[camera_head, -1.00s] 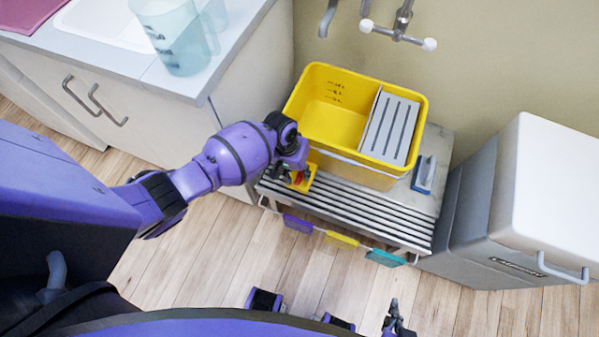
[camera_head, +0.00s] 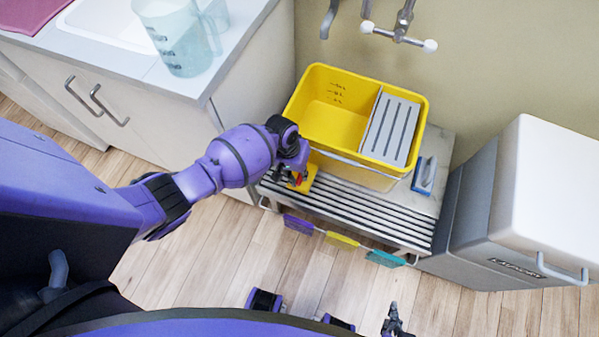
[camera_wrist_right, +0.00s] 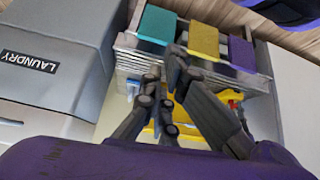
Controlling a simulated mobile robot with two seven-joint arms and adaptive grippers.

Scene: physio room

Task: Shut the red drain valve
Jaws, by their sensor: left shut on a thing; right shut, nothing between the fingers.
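The red drain valve (camera_head: 297,180) shows as a small red piece against a yellow part, low at the left front of the yellow bucket. My left gripper (camera_head: 293,173) is at it, shut on the red valve, and its fingers and wrist cover most of it. The handle's exact angle is hidden. A small red and yellow patch also shows in the right wrist view (camera_wrist_right: 234,97), partly behind a finger. My right gripper (camera_wrist_right: 168,78) is shut and empty, away from the valve; in the head view part of it shows at the bottom edge (camera_head: 395,322).
The yellow bucket (camera_head: 322,122) stands on a slatted rack (camera_head: 375,222) with purple, yellow and teal tags in front. A grey laundry bin (camera_head: 480,225) is to the right, a counter (camera_head: 165,85) with a jug (camera_head: 178,40) to the left. Wall taps (camera_head: 398,32) are above. Floor in front is clear.

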